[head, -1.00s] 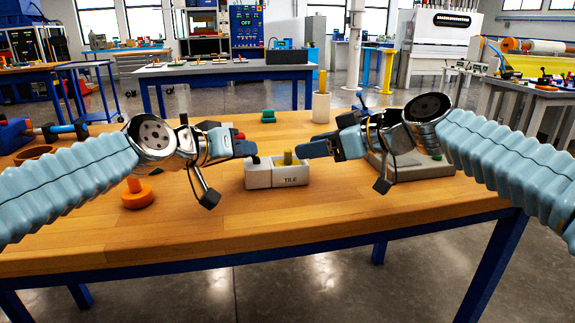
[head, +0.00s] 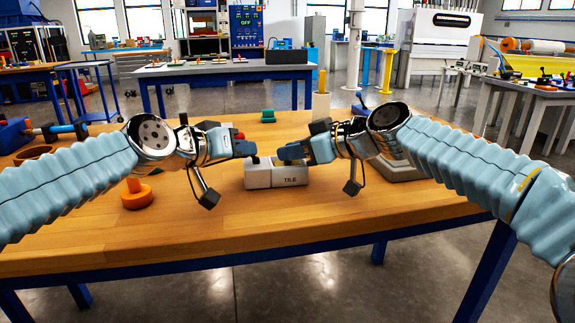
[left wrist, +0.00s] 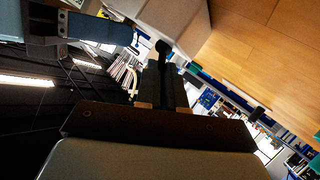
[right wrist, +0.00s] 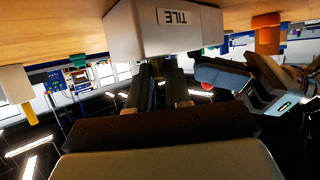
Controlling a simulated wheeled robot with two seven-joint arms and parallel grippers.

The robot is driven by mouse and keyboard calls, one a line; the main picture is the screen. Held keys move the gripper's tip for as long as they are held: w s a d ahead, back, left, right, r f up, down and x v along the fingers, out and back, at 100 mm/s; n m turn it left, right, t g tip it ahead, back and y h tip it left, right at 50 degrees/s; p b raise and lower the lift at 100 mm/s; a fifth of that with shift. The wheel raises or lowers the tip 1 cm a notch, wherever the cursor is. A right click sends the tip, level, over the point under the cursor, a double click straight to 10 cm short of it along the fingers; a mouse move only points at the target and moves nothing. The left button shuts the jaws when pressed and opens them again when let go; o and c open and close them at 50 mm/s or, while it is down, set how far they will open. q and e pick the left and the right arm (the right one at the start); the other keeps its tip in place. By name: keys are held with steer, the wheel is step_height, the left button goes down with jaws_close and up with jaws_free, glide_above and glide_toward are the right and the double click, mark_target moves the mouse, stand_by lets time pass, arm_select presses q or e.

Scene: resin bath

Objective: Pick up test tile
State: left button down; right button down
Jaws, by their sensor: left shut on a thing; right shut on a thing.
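A white two-part block labelled TILE (head: 291,173) sits on the wooden table between my grippers. My left gripper (head: 254,152) is at its left part, shut on a small black-knobbed handle (head: 256,160); the dark knob and stem (left wrist: 162,50) show at the fingers in the left wrist view. My right gripper (head: 282,154) is low over the TILE part, shut on the yellow peg there, which its fingers hide in the head view. In the right wrist view the block (right wrist: 160,35) lies just past the fingertips. The test tile itself is not visible.
An orange knobbed disc (head: 137,197) stands front left. A white cylinder with a yellow stick (head: 321,105) and a green piece (head: 267,116) are behind. A grey tray (head: 405,173) lies partly under my right arm. The table front is clear.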

mark_target(294, 165)
steer(key=shift+r, duration=0.15)
arm_select(q)
steer(key=c, duration=1.2)
jaws_free()
arm_select(e)
step_height(294, 165, up, 10)
arm_select(q)
steer(key=shift+o, duration=0.2)
